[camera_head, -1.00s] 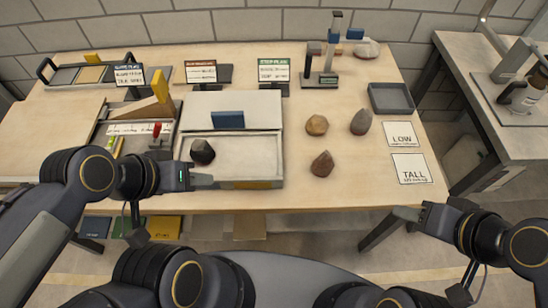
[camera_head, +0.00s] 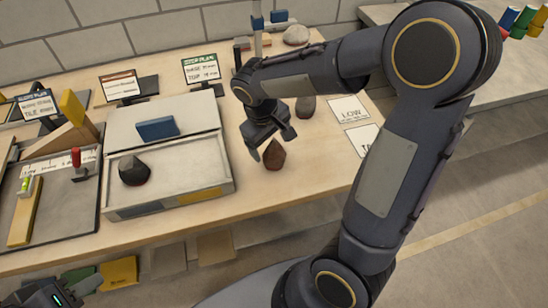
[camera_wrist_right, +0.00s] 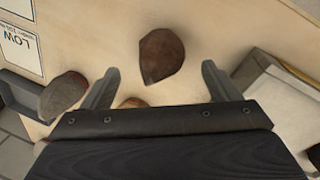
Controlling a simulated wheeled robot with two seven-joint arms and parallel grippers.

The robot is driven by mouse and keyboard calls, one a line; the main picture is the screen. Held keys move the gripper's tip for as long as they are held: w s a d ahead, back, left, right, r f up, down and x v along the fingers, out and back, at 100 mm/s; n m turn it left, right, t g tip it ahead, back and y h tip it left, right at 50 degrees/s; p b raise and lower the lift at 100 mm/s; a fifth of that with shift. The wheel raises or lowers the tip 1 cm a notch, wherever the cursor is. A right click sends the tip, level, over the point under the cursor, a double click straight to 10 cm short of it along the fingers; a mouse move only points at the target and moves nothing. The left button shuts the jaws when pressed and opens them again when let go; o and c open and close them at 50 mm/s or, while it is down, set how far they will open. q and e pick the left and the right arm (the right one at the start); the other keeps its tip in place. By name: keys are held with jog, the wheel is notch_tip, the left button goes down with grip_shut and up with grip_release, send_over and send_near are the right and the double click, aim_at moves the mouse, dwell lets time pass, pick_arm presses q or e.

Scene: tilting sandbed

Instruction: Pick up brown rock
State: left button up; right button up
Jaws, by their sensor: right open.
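The brown rock (camera_head: 275,155) stands on the bare table to the right of the sandbed tray. It is dark reddish brown with a pointed top in the head view. My right gripper (camera_head: 272,144) is open just above and behind it, reaching down. In the right wrist view the brown rock (camera_wrist_right: 162,55) lies just beyond the two spread fingertips, roughly centred between them, with no finger visibly touching it. My left gripper (camera_head: 85,285) is at the lower left, below the table's front edge; its jaws are not clear.
A tan rock (camera_wrist_right: 132,102) is mostly hidden by my gripper. A LOW card (camera_head: 348,109) lies further right.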

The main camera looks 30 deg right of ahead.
aim_at(272, 153)
jog(key=f, duration=0.6)
jog(key=shift+w+d, duration=0.3)
jog(key=shift+d, duration=0.05)
jog(key=shift+c, duration=0.4)
jog(key=c, duration=1.3)
